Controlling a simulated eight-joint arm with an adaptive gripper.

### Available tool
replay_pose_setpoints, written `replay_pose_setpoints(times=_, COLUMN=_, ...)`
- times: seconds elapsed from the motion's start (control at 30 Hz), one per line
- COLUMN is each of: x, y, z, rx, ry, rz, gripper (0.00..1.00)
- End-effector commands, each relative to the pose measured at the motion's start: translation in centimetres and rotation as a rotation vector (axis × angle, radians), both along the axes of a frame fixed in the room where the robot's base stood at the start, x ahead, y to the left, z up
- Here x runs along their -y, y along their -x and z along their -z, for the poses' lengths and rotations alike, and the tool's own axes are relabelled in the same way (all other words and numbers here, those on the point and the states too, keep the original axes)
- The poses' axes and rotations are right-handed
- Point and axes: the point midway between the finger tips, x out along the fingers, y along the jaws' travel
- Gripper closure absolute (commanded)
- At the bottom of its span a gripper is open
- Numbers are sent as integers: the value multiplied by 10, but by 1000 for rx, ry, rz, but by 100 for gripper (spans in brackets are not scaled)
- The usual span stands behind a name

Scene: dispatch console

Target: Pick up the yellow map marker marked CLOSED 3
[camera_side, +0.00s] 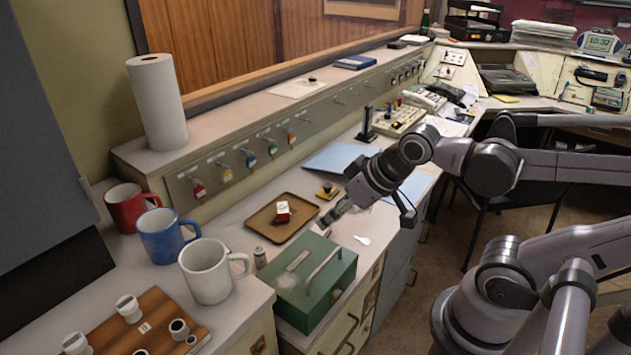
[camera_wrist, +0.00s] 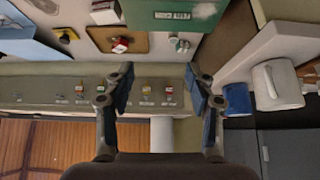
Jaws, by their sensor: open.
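A small yellow block with a dark knob (camera_side: 327,191) sits on the counter just right of the brown tray, and it shows at the upper left of the wrist view (camera_wrist: 66,35). It may be the yellow map marker, but no lettering on it is readable. My gripper (camera_side: 331,215) is in the air near the right side of the tray, close to the yellow block in the picture. Its fingers stand wide apart with nothing between them in the wrist view (camera_wrist: 160,80).
A red-and-white item (camera_side: 283,210) lies on the brown tray (camera_side: 262,222). A green metal box (camera_side: 318,290) with a handle stands in front. A small can (camera_side: 260,258), mugs (camera_side: 160,236) and a blue sheet (camera_side: 335,158) are around. Coloured tags (camera_side: 250,158) hang on the rear panel.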

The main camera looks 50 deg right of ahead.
Motion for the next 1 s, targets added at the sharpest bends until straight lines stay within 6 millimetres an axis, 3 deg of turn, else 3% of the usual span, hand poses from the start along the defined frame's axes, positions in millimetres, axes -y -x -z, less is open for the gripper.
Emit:
replay_pose_setpoints(times=0.07, x=0, y=0, z=0, rx=0, ry=0, rz=0, gripper=39)
replay_pose_setpoints(times=0.13, x=0, y=0, z=0, rx=0, ry=0, rz=0, gripper=19)
replay_pose_setpoints(times=0.57, x=4, y=-5, z=-3, rx=-7, ry=-3, rz=23, gripper=19)
replay_pose_setpoints(times=0.77, x=25, y=-35, z=-13, rx=-44, ry=-22, rz=161, gripper=19)
replay_pose_setpoints(times=1.0, x=65, y=-84, z=-16, rx=-91, ry=-46, rz=393, gripper=19)
